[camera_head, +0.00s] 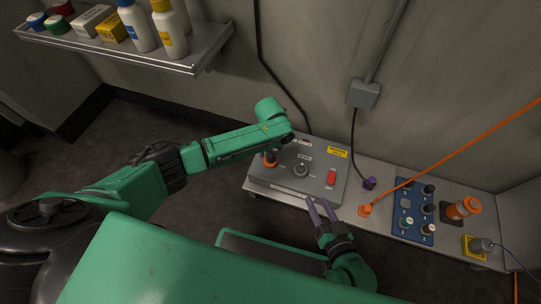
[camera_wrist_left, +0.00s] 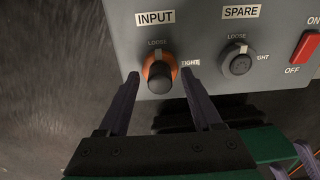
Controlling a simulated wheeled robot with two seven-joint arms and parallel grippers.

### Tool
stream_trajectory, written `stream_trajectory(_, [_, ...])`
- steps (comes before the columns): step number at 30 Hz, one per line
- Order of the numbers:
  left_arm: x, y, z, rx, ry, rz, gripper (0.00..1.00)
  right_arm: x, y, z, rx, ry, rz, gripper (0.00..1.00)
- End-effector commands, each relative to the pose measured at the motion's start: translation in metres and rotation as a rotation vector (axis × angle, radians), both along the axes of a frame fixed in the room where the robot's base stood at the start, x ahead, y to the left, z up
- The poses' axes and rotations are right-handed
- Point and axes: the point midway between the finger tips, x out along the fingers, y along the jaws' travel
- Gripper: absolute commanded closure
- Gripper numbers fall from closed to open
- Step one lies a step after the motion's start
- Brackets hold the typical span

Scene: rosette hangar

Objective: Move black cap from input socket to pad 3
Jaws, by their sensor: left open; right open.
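The black cap (camera_wrist_left: 162,77) sits on the orange ring of the INPUT socket (camera_wrist_left: 150,66) in the left wrist view. My left gripper (camera_wrist_left: 160,84) is open, one finger on each side of the cap, apart from it as far as I can tell. In the head view my left arm hides most of the cap, and the orange ring (camera_head: 270,159) shows beside the wrist. A blue board (camera_head: 399,223) with several round caps lies to the right; its pad numbers are unreadable. My right gripper (camera_head: 320,211) is open and empty in front of the grey box.
The grey box (camera_head: 325,171) also carries a SPARE socket (camera_wrist_left: 238,62) and a red switch (camera_head: 331,177). A shelf (camera_head: 190,64) with bottles hangs upper left.

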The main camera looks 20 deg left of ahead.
Motion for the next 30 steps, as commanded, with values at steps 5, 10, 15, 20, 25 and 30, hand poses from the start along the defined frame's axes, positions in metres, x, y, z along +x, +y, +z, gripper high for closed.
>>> stream_trajectory(5, [-0.0001, 0.0, -0.0001, 0.0, 0.0, 0.0, 0.34, -0.0001, 0.0001, -0.0003, 0.0, 0.0, 0.0, 0.5])
stream_trajectory(10, [0.0, 0.0001, 0.0009, 0.0, 0.0, 0.0, 0.34, -0.0002, 0.0001, 0.0021, 0.0, 0.001, 0.0, 0.5])
stream_trajectory(15, [0.0, 0.0, 0.0006, 0.0, 0.0, 0.0, 0.34, -0.0002, 0.0, 0.0046, 0.0, 0.0, 0.0, 0.5])
stream_trajectory(20, [0.0, 0.0, 0.0, 0.0, 0.0, 0.0, 0.34, -0.0001, -0.0002, 0.0041, 0.0, 0.0, -0.001, 0.5])
stream_trajectory(25, [0.0, 0.0, 0.0, 0.0, 0.0, 0.0, 0.99, 0.0, -0.0003, 0.0041, 0.0, 0.0, -0.001, 0.5])
stream_trajectory(30, [0.0, 0.0001, 0.0, 0.0, 0.0, 0.0, 1.0, 0.0001, -0.0004, 0.0042, 0.0, 0.0, -0.001, 0.5])
